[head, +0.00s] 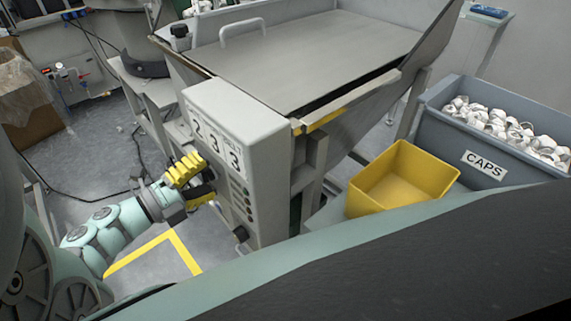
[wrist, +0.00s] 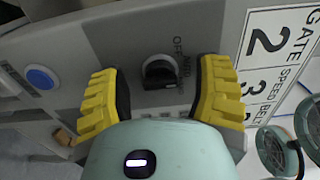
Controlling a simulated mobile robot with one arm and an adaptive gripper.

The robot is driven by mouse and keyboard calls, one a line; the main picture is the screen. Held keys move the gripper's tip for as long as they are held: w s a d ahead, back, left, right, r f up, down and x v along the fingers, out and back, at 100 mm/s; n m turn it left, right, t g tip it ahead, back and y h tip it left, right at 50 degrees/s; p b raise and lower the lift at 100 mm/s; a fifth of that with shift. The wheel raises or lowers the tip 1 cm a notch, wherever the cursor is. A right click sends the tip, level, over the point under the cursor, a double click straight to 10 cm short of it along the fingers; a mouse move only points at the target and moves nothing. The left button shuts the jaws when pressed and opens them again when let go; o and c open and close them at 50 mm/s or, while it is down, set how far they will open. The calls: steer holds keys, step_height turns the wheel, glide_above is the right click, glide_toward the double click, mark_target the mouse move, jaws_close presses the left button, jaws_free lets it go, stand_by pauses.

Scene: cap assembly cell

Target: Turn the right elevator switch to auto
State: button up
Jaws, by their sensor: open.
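A black rotary switch (wrist: 160,72) sits on a grey panel in the wrist view, with "OFF" and what looks like "AUTO" printed beside it. I cannot tell for sure which mark its knob points to. My gripper (head: 203,179) is open, its yellow ribbed fingers spread on either side of the switch in the wrist view, with a gap to the knob on both sides. In the head view the gripper is at the left side of the grey control box (head: 262,140), and its fingers hide the switch.
A blue round button (wrist: 40,77) is left of the switch, and a white number plate (wrist: 277,50) is to the right. A yellow bin (head: 402,178) and a grey bin of caps (head: 450,135) stand right of the box. Cables lie on the floor at left.

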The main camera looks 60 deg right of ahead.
steer(key=v, duration=1.2)
